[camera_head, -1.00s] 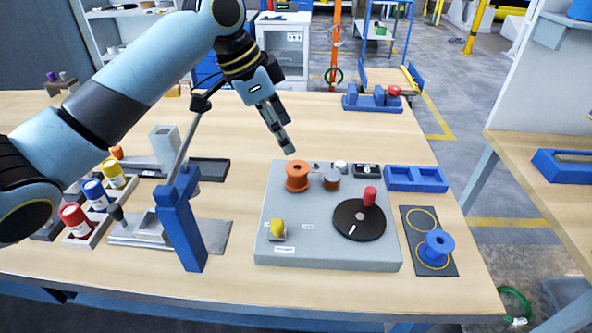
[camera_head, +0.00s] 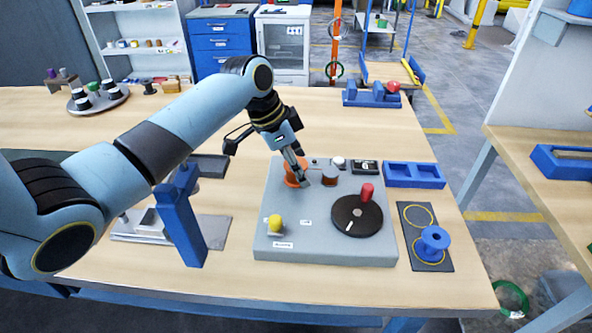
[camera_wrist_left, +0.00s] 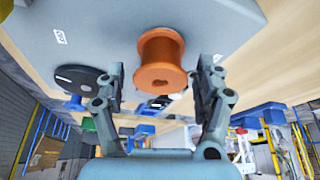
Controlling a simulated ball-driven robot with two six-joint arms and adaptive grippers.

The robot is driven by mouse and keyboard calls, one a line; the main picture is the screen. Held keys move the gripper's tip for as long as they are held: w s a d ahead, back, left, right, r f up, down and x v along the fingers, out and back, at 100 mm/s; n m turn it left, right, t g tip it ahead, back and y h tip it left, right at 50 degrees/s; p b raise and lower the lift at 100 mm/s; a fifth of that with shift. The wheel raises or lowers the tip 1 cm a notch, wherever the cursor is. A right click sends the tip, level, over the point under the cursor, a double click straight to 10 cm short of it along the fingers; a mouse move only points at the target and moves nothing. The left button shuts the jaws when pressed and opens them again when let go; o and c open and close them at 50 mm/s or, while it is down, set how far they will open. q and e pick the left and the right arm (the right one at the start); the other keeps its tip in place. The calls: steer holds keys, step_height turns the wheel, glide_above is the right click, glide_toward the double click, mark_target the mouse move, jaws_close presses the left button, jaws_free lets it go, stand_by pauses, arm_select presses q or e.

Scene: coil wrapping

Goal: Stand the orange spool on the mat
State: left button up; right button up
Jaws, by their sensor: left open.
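The orange spool (camera_head: 291,180) stands on the grey winding machine (camera_head: 325,240), partly hidden by my left gripper in the head view. My left gripper (camera_head: 299,178) is open and reaches down at the spool. In the left wrist view the orange spool (camera_wrist_left: 162,62) lies between the two spread fingers (camera_wrist_left: 160,78), with gaps visible on both sides. The dark mat (camera_head: 413,228) lies right of the machine and has two yellow rings. A blue spool (camera_head: 433,241) stands on its front ring; the back ring is bare. My right gripper is not in view.
On the machine are a brown-grey coil (camera_head: 330,176), a black disc with a red knob (camera_head: 367,192) and a yellow knob (camera_head: 275,224). A blue two-pocket tray (camera_head: 414,186) lies behind the mat. A blue post (camera_head: 180,228) stands left of the machine.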

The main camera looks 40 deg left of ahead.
arm_select(q)
steer(key=c, duration=1.4)
steer(key=shift+o, duration=0.2)
steer(key=shift+r, duration=0.15)
